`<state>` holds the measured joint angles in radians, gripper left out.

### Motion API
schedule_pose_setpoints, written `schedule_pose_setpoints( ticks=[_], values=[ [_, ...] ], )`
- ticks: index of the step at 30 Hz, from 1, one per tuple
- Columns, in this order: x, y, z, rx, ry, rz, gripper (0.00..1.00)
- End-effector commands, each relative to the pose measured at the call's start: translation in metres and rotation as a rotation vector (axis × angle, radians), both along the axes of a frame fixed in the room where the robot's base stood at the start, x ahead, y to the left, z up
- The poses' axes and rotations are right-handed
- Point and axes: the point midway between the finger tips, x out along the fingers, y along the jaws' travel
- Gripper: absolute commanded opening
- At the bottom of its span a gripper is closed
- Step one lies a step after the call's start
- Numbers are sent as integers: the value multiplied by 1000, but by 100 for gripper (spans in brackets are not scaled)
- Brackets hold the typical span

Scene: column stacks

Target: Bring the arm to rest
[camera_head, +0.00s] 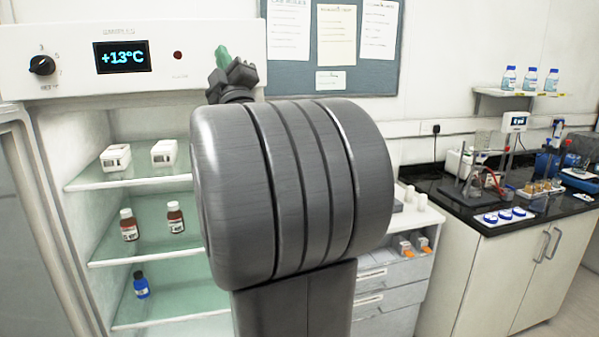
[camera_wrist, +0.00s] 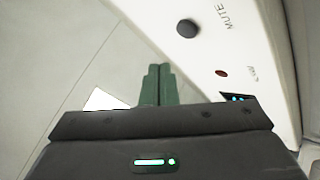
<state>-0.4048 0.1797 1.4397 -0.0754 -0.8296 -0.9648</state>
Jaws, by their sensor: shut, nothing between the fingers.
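My gripper (camera_head: 222,58) shows in the head view above and behind the big grey barrel of my own arm, in front of the fridge's top panel. Its green fingertips point up. In the wrist view my gripper (camera_wrist: 160,84) has its two green fingers together, with nothing between them. Most of my arm below the gripper is hidden behind the barrel.
The open fridge (camera_head: 80,150) stands at left, its shelves holding white boxes and bottles. Its control panel (camera_wrist: 225,40) is close beside my gripper in the wrist view. A pinboard (camera_head: 335,82) hangs behind. A dark lab bench (camera_head: 520,228) with equipment stands at right.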

Motion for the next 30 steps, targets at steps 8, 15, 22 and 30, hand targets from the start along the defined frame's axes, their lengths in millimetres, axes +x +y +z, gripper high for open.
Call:
schedule_pose_setpoints(
  ticks=[8,15,22,30],
  values=[
    [3,1,-8,1,-4,0,0],
    [-17,-5,-5,1,-4,1,0],
    [3,1,3,-1,1,0,0],
    [-2,0,3,0,1,1,0]
  ],
)
